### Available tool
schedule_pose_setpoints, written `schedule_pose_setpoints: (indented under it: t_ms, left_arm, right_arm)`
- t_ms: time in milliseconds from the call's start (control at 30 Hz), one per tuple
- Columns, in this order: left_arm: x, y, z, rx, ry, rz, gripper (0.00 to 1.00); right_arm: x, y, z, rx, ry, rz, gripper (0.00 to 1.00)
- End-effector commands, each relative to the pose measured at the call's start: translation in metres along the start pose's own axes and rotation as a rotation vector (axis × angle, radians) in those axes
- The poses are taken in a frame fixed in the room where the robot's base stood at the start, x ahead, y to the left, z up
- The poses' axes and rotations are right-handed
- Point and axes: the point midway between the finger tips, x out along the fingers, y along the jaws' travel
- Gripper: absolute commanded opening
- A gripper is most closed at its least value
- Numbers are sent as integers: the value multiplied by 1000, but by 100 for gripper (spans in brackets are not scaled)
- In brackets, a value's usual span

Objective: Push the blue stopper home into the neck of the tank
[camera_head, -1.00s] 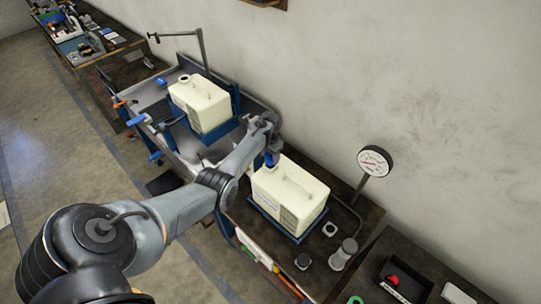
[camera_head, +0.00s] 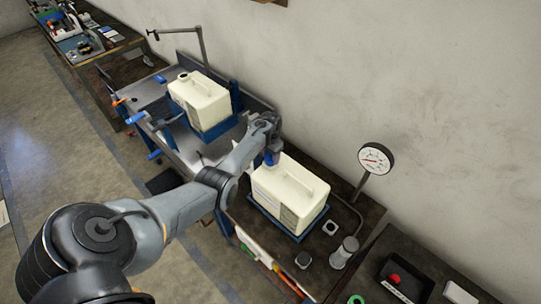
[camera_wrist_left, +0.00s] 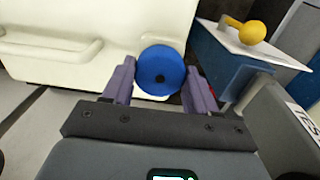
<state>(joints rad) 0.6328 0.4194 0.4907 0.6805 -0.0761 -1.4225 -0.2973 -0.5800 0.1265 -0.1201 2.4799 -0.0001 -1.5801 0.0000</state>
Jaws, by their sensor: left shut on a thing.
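The cream tank (camera_head: 290,195) stands on a blue tray (camera_head: 258,222) on the dark bench. My left gripper (camera_head: 271,155) reaches over the tank's upper left corner and is shut on the blue stopper (camera_head: 270,160). The neck is hidden under the stopper and fingers, so I cannot tell how deep the stopper sits. My right gripper is not in view.
A second cream tank (camera_head: 203,98) with an open neck (camera_head: 183,76) sits in a blue cradle behind left. A round gauge (camera_head: 376,159) stands on the right, near the wall. A grey cylinder (camera_head: 345,250) and small parts lie right of the near tank.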

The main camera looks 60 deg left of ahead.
Motion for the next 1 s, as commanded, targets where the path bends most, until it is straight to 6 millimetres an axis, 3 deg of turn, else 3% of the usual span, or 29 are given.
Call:
schedule_pose_setpoints:
  t_ms: [533,567,600,733,1000]
  left_arm:
    - [14,0,0,0,0,0,9]
    - [13,0,0,0,1,0,61]
    - [13,0,0,0,1,0,67]
    - [13,0,0,0,1,0,87]
    - [13,0,0,0,0,0,88]
  right_arm:
    - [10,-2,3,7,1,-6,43]
    - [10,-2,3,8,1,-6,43]
    - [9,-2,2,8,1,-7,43]
    - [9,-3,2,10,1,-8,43]
    - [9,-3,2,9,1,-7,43]
